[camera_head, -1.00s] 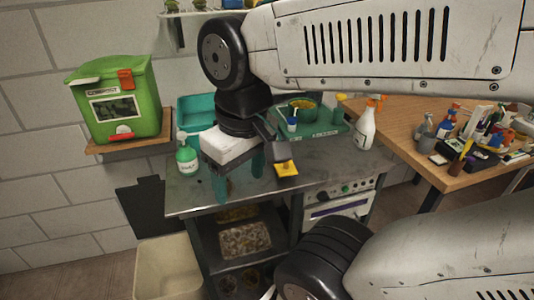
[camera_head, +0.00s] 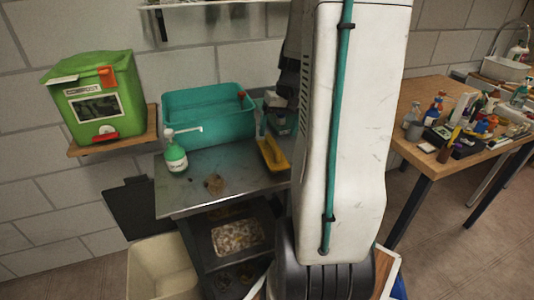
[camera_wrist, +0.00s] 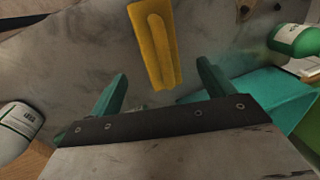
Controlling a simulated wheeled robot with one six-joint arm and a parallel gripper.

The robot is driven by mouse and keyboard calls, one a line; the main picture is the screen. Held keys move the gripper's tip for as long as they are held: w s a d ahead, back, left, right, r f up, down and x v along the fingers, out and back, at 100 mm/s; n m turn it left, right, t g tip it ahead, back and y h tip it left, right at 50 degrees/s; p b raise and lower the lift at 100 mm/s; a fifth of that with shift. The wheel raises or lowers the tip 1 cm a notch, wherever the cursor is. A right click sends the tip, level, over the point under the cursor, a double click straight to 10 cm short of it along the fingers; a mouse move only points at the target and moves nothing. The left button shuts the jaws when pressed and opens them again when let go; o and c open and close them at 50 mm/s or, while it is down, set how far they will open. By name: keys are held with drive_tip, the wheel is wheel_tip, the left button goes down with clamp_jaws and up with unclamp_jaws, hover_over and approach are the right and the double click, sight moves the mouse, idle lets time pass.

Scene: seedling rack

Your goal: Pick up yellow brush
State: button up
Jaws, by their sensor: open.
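The yellow brush (camera_head: 272,154) lies on the grey metal bench, in front of the teal bin's right end and just left of my arm in the head view. In the wrist view the brush (camera_wrist: 153,45) appears as a long yellow piece beyond the fingertips, roughly in line with the gap between them. My gripper (camera_wrist: 161,80) shows two teal fingers spread apart with nothing between them. The brush is clear of both fingers.
A teal bin (camera_head: 205,117) and a green-white pump bottle (camera_head: 175,158) stand on the metal bench (camera_head: 230,176). A green compost box (camera_head: 100,100) sits on a wall shelf. The wooden table (camera_head: 425,160) at right is crowded with bottles and tools.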

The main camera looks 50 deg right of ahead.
sight(274, 149)
drive_tip(key=f, duration=0.2)
drive_tip(key=a+f, duration=0.1)
drive_tip(key=f, duration=0.4)
drive_tip(key=shift+w+a+f, duration=0.2)
drive_tip(key=shift+w+f, duration=0.05)
drive_tip(key=c, duration=1.1)
